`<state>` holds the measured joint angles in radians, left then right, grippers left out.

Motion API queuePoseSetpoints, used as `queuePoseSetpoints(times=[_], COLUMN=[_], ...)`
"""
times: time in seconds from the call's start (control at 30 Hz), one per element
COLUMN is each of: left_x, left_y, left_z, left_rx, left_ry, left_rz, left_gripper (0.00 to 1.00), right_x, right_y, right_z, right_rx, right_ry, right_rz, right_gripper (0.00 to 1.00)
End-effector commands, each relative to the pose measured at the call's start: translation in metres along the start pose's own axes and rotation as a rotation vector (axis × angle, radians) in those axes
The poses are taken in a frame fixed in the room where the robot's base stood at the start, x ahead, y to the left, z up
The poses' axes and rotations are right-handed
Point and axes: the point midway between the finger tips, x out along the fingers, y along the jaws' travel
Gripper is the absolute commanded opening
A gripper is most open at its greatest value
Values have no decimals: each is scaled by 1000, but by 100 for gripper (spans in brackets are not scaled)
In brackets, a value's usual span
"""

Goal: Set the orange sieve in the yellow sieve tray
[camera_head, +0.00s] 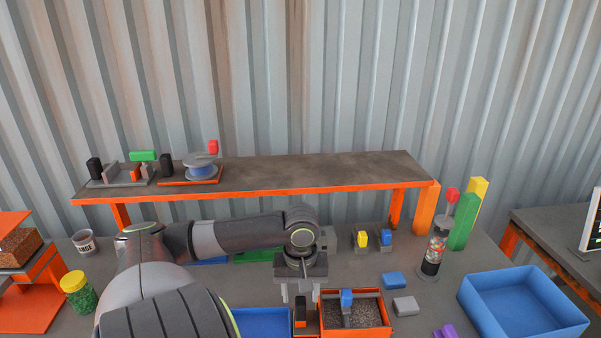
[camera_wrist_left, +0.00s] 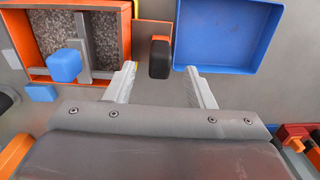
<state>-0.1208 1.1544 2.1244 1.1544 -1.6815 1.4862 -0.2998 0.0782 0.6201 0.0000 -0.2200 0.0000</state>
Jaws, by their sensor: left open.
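An orange-walled box (camera_head: 379,332) with dark granular contents stands at the front of the table; I take it to be the orange sieve. It also shows in the left wrist view (camera_wrist_left: 38,74), with a black grip (camera_wrist_left: 160,58) on an orange bar beside its wall. My left gripper (camera_head: 300,290) is open near this black grip. In the left wrist view its fingertips (camera_wrist_left: 160,70) lie on either side of the grip; contact cannot be told. No yellow sieve tray is clearly visible; only a thin yellow sliver (camera_wrist_left: 135,9) shows by the box. My right gripper is out of view.
A grey tool with a blue knob (camera_head: 346,298) rests on the box. A blue tray (camera_wrist_left: 225,35) lies beside the black grip. Blue (camera_head: 394,280) and grey (camera_head: 405,306) blocks, a clear cylinder (camera_head: 433,255) and a blue bin (camera_head: 523,300) stand right. An orange-edged shelf (camera_head: 270,172) spans behind.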

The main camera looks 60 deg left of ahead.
Motion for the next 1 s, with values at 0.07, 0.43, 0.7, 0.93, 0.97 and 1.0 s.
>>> queuePoseSetpoints(times=[0.07,0.43,0.7,0.93,0.97,1.0], left_x=[-17,-76,-105,-112,-112,-112], left_y=[0,-1,0,0,0,0], left_z=[-1,-1,0,0,0,0], left_rx=[3,1,1,0,0,0], left_ry=[6,4,2,0,-1,-1], left_rz=[-2,-3,-2,0,0,0], left_gripper=[49,49,49,49,49,49], right_x=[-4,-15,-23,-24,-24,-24], right_y=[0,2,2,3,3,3], right_z=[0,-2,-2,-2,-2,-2], right_rx=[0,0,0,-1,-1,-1], right_ry=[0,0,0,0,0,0], right_rz=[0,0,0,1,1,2], right_gripper=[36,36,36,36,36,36])
